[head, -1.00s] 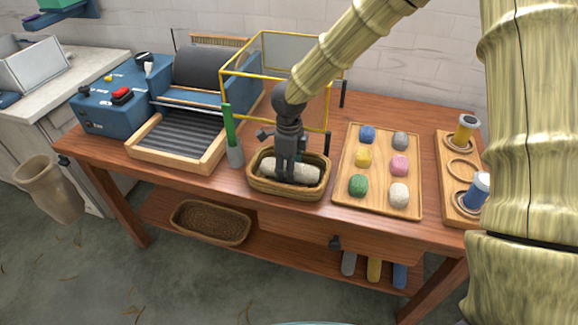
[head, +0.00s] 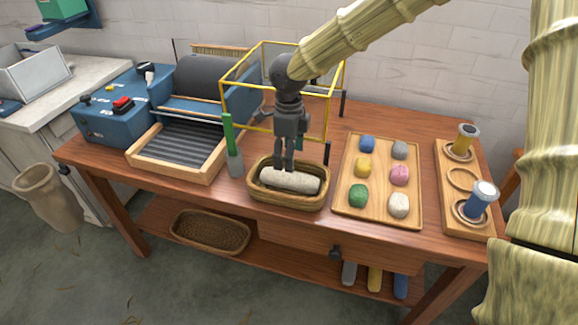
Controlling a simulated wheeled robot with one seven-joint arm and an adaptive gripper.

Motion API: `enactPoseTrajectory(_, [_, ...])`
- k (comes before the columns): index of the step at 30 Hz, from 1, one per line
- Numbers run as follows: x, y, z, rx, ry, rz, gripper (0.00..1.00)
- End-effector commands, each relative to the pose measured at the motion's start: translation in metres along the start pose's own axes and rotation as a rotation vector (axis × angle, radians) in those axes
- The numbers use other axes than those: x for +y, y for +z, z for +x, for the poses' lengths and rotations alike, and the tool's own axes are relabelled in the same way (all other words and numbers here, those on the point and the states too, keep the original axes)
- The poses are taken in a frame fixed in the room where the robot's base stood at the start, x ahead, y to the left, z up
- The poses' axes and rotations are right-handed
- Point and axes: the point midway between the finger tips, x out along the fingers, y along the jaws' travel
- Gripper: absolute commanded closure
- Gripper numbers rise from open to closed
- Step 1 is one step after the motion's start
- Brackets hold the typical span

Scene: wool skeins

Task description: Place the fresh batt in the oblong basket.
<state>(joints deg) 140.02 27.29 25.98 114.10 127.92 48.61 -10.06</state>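The fresh batt, a pale off-white roll (head: 290,180), lies lengthwise inside the oblong wicker basket (head: 289,202) at the front of the table. My gripper (head: 284,166) points down just above the left part of the batt. Its two dark fingers show a narrow gap with nothing held between them. The fingertips overlap the batt's upper edge in the picture, so I cannot tell whether they still touch it.
A green-handled tool (head: 231,150) stands left of the basket, by the blue carding machine (head: 115,110). A yellow frame (head: 248,131) rises behind my gripper. A wooden tray (head: 380,215) with several wool balls lies to the right. Another basket (head: 210,232) sits on the lower shelf.

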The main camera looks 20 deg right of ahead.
Motion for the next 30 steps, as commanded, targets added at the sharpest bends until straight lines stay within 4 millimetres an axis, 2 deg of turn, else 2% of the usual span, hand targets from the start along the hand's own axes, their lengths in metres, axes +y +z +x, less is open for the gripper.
enactPoseTrajectory(3, [0.0, 0.0, -0.018, -0.002, -0.001, 0.0, 0.29])
enactPoseTrajectory(9, [0.0, 0.0, -0.033, 0.0, 0.0, 0.0, 0.29])
enactPoseTrajectory(30, [0.0, 0.0, -0.035, 0.0, 0.0, 0.0, 0.29])
